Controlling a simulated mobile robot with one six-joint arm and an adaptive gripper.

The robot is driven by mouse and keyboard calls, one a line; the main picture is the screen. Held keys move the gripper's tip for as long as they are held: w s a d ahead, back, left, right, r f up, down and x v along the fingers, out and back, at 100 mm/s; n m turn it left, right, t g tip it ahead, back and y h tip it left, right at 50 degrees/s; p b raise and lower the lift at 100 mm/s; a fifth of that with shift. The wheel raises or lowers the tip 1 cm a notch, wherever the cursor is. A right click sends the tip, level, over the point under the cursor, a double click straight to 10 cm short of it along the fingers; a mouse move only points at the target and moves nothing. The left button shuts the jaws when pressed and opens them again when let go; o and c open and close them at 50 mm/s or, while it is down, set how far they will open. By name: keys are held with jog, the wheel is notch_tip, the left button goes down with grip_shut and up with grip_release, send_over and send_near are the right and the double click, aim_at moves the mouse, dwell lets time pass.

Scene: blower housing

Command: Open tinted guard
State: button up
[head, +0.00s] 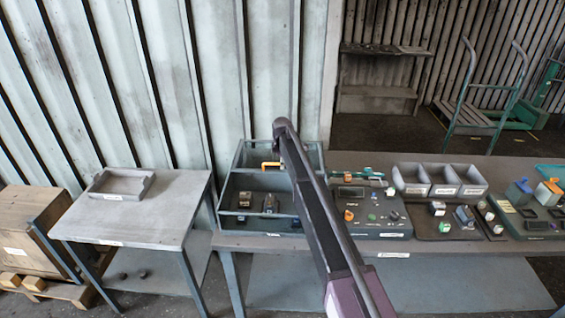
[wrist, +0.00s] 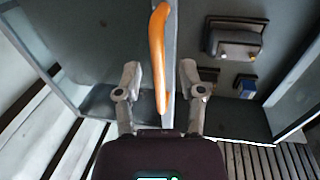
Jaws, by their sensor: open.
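The orange handle (wrist: 158,50) of the tinted guard stands out in the wrist view, running lengthwise along a grey frame edge. It also shows in the head view (head: 269,164) at the upper part of the grey-framed blower housing (head: 228,222). A dark panel (wrist: 95,45) lies left of the handle in the wrist view; I cannot tell how far the guard is open. My gripper (wrist: 160,80) is open, its two fingers on either side of the handle's lower part, with visible gaps. I cannot tell whether the handle is at fingertip depth. My arm hides part of the housing in the head view.
Dark fittings (wrist: 236,42) sit right of the handle. A control panel (head: 375,217) and grey bins (head: 440,182) stand right of the housing on the bench. A side table (head: 130,215) with a small tray (head: 121,184) is at left. The ribbed wall is behind.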

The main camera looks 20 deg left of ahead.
jog(key=s+d, duration=0.1)
jog(key=s, duration=0.6)
jog(key=s+d, duration=0.2)
jog(key=s, duration=0.6)
jog(key=s+d+r+p, duration=0.1)
jog(key=s+d, duration=0.1)
jog(key=s, duration=0.6)
jog(key=shift+d+r, duration=0.1)
jog(key=shift+d, duration=0.15)
notch_tip(320, 180, up, 13)
jog(key=s+p, duration=0.2)
jog(key=p, duration=1.1)
jog(key=d+f+m+b, duration=0.2)
jog(key=d+f+b, duration=0.1)
jog(key=d, duration=0.3)
jog(key=shift+s+d+f+m, duration=0.25)
jog(key=shift+d+m, duration=0.05)
jog(key=shift+d, duration=0.05)
